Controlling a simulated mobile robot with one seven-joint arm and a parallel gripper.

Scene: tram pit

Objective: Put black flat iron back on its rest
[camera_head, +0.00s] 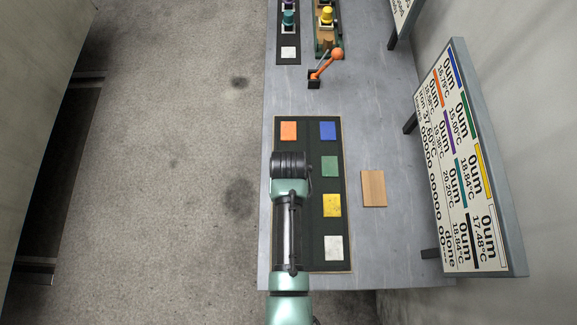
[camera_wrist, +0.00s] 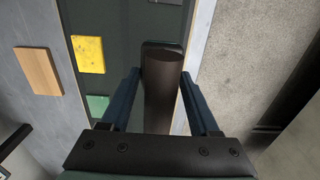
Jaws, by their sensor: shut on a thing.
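My gripper (camera_wrist: 160,74) shows in the wrist view with its two fingers on either side of a dark, long block, which looks like the black flat iron (camera_wrist: 162,88). The fingers are shut on it, and it lies lengthwise between them above the dark mat. In the head view my arm hangs over the left part of this mat and hides the gripper and the iron. I cannot make out with certainty which thing is the iron's rest.
The dark mat (camera_head: 312,240) bears orange (camera_head: 288,131), blue (camera_head: 328,130), green (camera_head: 329,166), yellow (camera_head: 332,205) and white (camera_head: 334,248) squares. A wooden block (camera_head: 373,188) lies right of it. An orange-handled lever (camera_head: 326,64) stands beyond. A display board (camera_head: 465,165) edges the right.

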